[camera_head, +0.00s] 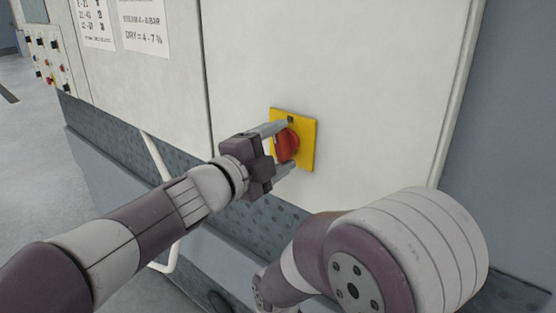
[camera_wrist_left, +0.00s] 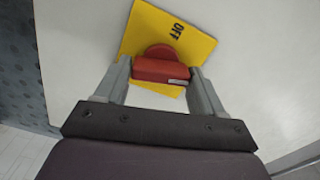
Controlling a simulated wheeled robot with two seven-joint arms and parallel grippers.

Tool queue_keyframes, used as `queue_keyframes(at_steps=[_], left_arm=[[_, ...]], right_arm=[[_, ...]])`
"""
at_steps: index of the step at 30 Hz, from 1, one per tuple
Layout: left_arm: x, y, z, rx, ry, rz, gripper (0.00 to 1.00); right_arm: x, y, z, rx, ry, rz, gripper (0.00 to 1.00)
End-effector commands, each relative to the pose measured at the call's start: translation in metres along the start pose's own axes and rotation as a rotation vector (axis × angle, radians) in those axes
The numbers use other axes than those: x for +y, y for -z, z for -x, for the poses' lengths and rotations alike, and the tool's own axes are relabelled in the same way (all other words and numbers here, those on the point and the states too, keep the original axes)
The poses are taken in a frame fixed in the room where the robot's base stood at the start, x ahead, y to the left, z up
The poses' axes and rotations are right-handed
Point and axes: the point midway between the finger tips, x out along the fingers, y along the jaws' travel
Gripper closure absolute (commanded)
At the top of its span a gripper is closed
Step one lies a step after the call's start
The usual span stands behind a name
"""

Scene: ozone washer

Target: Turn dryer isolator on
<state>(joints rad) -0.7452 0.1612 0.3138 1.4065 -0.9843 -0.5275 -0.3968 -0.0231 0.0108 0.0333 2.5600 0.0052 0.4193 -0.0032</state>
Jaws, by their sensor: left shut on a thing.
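The dryer isolator is a red rotary knob (camera_head: 288,144) on a yellow square plate (camera_head: 308,128), fixed to the pale machine panel. My left gripper (camera_head: 284,146) is at the knob, with one finger above it and one below. In the left wrist view the red knob (camera_wrist_left: 160,70) sits between the two fingers (camera_wrist_left: 160,78), which are shut on it. The yellow plate (camera_wrist_left: 200,44) looks tilted there, and the word OFF shows on it. My right arm shows at the lower right of the head view; its gripper jaws cannot be made out.
The white panel (camera_head: 390,90) around the isolator is flat and clear. A button panel (camera_head: 47,58) and paper notices (camera_head: 143,27) are at the upper left. Dark textured cladding (camera_head: 110,135) runs below.

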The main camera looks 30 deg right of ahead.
Motion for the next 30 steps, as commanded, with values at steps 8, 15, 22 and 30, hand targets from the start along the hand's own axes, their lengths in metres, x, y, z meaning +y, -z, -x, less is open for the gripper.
queue_keyframes(at_steps=[8,15,22,30], left_arm=[[0.007,-0.002,0.0,-0.002,-0.007,-0.168,0.62],[0.005,-0.002,-0.001,-0.002,-0.007,-0.247,0.62],[0.005,-0.002,-0.001,-0.001,-0.007,-0.273,0.62],[0.005,-0.001,-0.001,-0.001,-0.007,-0.274,0.62]], right_arm=[[0.0,-0.002,-0.017,0.0,0.0,0.0,0.57],[0.0,-0.003,-0.022,0.0,0.0,0.0,0.57],[0.0,-0.003,-0.023,0.0,0.0,0.0,0.57],[0.0,-0.003,-0.023,0.0,0.0,0.0,0.57]])
